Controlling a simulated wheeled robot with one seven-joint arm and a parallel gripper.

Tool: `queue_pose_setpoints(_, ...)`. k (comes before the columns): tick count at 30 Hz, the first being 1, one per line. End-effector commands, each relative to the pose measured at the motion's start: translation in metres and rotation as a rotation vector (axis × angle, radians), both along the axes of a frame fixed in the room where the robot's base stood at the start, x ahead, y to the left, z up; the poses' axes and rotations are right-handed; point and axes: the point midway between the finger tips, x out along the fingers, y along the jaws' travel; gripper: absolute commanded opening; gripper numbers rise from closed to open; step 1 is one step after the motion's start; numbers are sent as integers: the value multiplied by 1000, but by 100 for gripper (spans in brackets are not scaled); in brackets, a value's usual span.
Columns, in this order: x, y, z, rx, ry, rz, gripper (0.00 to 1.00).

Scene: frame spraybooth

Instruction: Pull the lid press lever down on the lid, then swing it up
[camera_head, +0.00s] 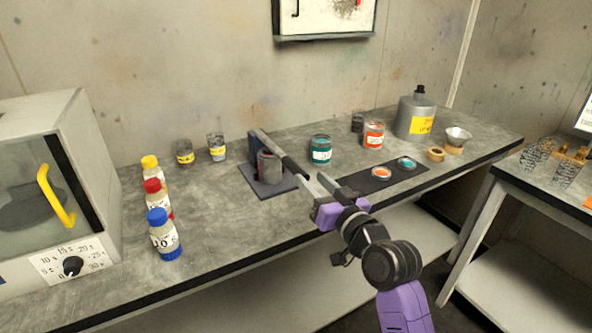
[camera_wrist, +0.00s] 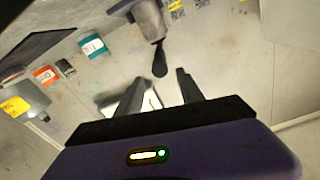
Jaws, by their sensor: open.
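The lid press stands mid-bench on a dark base plate (camera_head: 267,187), with a dark post at its back. A grey can (camera_head: 269,168) stands on the plate. The press lever (camera_head: 294,168) reaches out from the post toward my gripper, sloping down in the picture, with a dark grip at its end. My gripper (camera_head: 315,183) is open, with its fingers near the lever's end. In the wrist view, the lever's dark grip (camera_wrist: 160,62) points toward the gap between my open fingers (camera_wrist: 158,84). I cannot tell whether they touch it. The lid itself is hard to make out.
A teal-labelled tin (camera_head: 320,150) and a red-labelled tin (camera_head: 373,135) stand behind my gripper. A dark mat (camera_head: 380,179) with small open pots lies to the right. Capped bottles (camera_head: 164,235) and a boxy oven (camera_head: 60,180) stand left. The front middle bench is clear.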

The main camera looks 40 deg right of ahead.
Motion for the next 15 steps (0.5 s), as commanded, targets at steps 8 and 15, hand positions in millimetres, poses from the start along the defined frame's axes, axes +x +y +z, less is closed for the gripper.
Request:
queue_pose_setpoints(8,17,-1,-6,-3,32,17,45)
queue_pose_setpoints(15,52,-11,-5,-5,32,17,45)
